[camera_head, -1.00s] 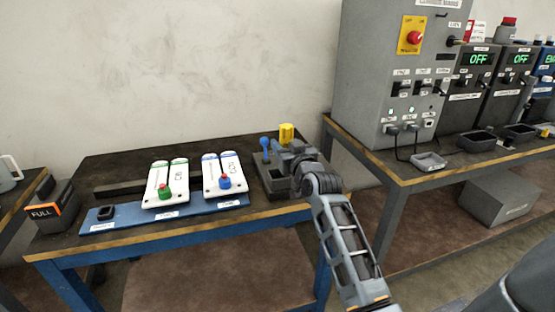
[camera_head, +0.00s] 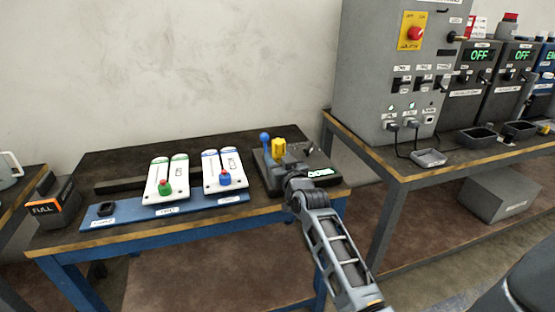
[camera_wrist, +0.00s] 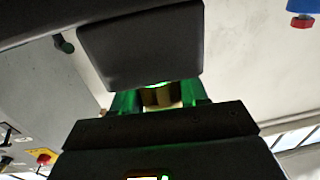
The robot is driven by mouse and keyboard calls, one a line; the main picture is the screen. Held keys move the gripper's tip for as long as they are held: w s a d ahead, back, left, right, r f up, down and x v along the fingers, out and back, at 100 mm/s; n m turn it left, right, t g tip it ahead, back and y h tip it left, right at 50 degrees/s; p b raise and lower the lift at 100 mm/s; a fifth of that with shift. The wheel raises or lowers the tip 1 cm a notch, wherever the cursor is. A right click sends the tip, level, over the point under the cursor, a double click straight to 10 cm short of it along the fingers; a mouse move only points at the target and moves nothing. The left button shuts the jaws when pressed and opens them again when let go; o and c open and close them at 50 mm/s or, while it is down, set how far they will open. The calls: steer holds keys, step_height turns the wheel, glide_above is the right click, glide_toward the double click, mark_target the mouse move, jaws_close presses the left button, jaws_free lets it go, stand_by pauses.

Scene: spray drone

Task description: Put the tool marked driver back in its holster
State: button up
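A yellow tool (camera_head: 278,145), which I take to be the driver, is between my gripper's green fingers (camera_wrist: 160,98). Its label is not readable. In the head view my gripper (camera_head: 281,160) is beside the dark tool rack (camera_head: 318,181) at the table's right end. In the wrist view a yellowish piece (camera_wrist: 163,96) shows between the fingers. My gripper looks shut on it. A blue-handled tool (camera_head: 265,137) stands upright at the rack's left side. My arm partly hides the rack; I cannot tell whether the yellow tool touches it.
A grey cabinet (camera_head: 395,75) and control boxes stand on the right bench (camera_head: 400,178). The wall behind is clear.

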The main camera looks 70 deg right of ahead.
steer(key=o, duration=0.4)
steer(key=shift+o, duration=0.2)
steer(key=shift+r+p, duration=0.2)
steer(key=shift+p, duration=0.1)
steer(key=s+a+f+n+t+y, duration=0.15)
steer(key=s+a, duration=0.35)
steer(key=a, duration=0.5)
steer(key=s+a+f+n+y, duration=0.1)
steer(key=s+a+n+y, duration=0.3)
steer(key=a, duration=0.6)
steer(key=s+a+f+m+t+y, duration=0.1)
steer(key=s+a, duration=0.5)
steer(key=a, duration=0.5)
steer(key=s+a+r+n+y, duration=0.2)
steer(key=s+a+y, duration=0.1)
steer(key=s+a, duration=0.3)
steer(key=s+a+r+n+y, duration=0.2)
steer(key=s+a+r+y, duration=0.1)
steer(key=s+a, duration=0.3)
steer(key=shift+b+v, duration=0.4)
steer(key=shift+v, duration=0.4)
